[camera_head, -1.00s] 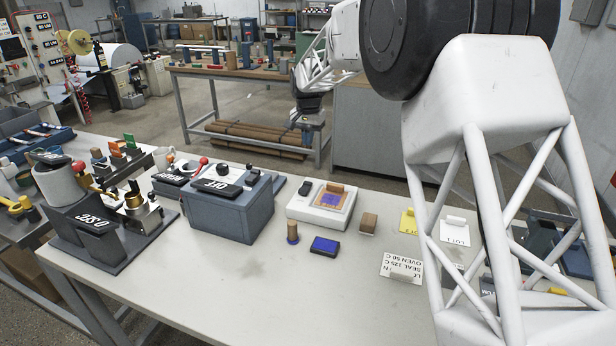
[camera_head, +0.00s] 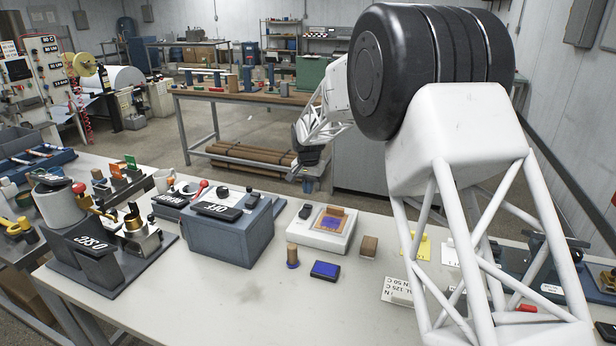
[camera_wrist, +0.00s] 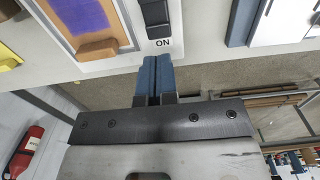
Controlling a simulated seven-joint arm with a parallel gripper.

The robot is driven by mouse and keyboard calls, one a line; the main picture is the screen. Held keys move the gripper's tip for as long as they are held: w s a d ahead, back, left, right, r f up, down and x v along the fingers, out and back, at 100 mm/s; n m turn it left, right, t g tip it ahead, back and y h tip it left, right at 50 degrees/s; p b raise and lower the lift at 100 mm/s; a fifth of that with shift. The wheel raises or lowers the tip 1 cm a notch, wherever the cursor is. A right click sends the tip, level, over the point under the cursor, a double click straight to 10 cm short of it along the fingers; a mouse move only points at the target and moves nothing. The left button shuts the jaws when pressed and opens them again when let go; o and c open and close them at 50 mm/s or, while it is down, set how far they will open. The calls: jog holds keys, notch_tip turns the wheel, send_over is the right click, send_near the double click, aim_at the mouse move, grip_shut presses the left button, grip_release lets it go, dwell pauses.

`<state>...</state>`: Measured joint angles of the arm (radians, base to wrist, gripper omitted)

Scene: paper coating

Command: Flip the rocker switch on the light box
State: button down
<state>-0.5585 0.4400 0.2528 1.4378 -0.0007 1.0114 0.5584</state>
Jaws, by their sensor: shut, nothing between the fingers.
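The light box (camera_head: 322,242) is a white box on the table with a framed purple-and-tan sheet on top. Its black rocker switch (camera_head: 305,211) is at the box's left end. In the wrist view the rocker switch (camera_wrist: 156,14) is at the top edge, partly cut off, above an ON label on the white casing. My gripper (camera_head: 301,174) is above and behind the box. In the wrist view its two blue fingers (camera_wrist: 157,60) are together and empty, just below the ON label in the picture. They appear apart from the switch.
A grey box with an OFF plate (camera_head: 228,234) stands left of the light box. A blue pad (camera_head: 325,270), a wooden-handled stamp (camera_head: 292,256) and a wooden block (camera_head: 369,246) are in front and to the right. The table's front middle is clear.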

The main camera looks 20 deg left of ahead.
aim_at(308, 205)
jog(key=shift+f, duration=2.3)
jog(key=shift+w+f+g, duration=0.15)
jog(key=shift+f+g, duration=0.15)
jog(key=shift+f, duration=0.05)
jog(key=shift+r, duration=0.2)
jog(key=shift+r, duration=0.6)
jog(key=shift+r, duration=0.15)
